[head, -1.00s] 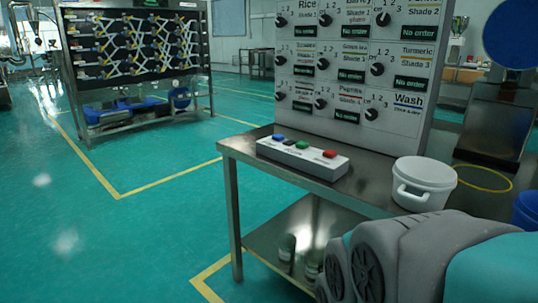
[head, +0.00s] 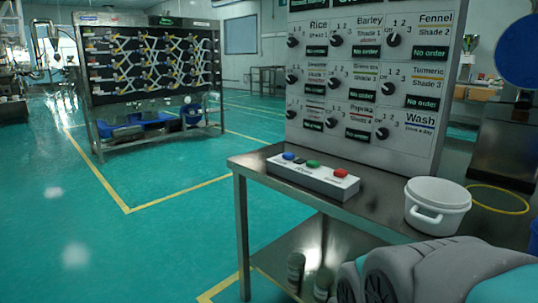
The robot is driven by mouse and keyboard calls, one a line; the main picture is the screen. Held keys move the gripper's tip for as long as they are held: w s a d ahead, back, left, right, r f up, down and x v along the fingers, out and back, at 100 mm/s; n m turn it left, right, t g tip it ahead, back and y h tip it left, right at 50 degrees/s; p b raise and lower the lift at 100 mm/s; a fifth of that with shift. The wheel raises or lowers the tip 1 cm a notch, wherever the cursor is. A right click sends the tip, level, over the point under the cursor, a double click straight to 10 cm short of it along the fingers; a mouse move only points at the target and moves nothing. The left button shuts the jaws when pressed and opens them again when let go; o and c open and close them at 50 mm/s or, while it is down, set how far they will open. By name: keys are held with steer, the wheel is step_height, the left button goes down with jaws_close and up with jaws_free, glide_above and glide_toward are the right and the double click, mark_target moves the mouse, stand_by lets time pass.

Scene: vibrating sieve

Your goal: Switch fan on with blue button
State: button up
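A grey button box (head: 312,181) lies on the steel table (head: 249,163), near its left end. The labels by the buttons are too small to read. No fan can be made out clearly. A grey and teal part of my arm fills the lower right corner. My gripper's fingers do not show.
A panel of dials with "No order" displays (head: 376,87) stands behind the box. A white bucket (head: 437,207) is on the table to the right. Jars (head: 296,270) stand on the lower shelf. A rack of valves (head: 150,62) is at the back left. The green floor at left is clear.

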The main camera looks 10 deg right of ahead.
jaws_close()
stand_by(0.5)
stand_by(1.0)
